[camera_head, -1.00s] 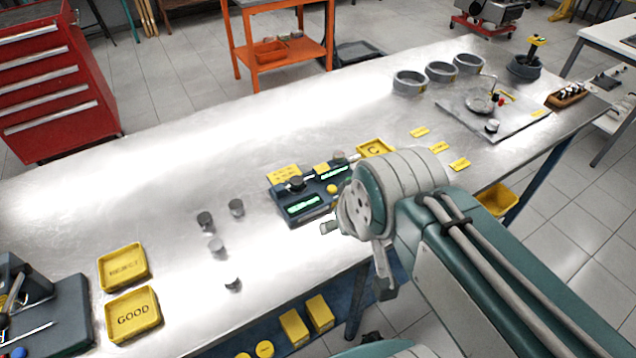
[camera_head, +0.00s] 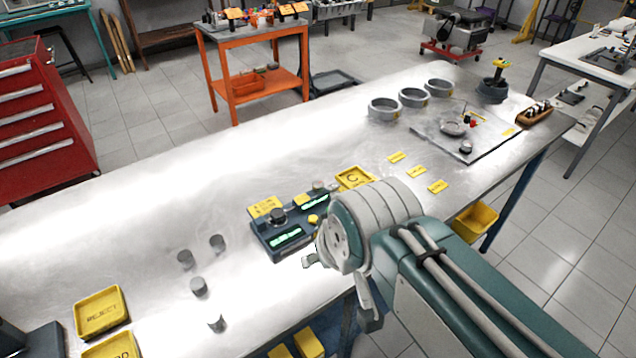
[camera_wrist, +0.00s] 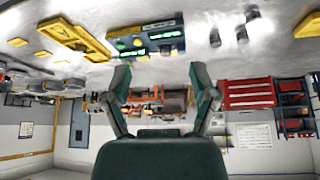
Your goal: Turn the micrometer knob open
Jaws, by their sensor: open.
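The micrometer unit (camera_head: 285,231) is a dark box with two green-lit displays, dark knobs and yellow tags, on the metal bench. One dark knob (camera_head: 277,216) stands by its front display; a greyer knob (camera_head: 319,187) is at its far end. I cannot tell which is the micrometer knob. The unit also shows upside down in the wrist view (camera_wrist: 148,43), beyond my fingertips. My gripper (camera_wrist: 160,78) is open and empty, its two fingers apart and not touching the unit. In the head view my wrist hides most of the gripper, just right of the unit.
A yellow C tray (camera_head: 354,178) lies behind the unit. Several grey cylinders (camera_head: 199,287) stand to its left, near the yellow REJECT tray (camera_head: 101,311). Grey rings (camera_head: 413,98) and a plate (camera_head: 463,132) occupy the far right. The bench's middle left is clear.

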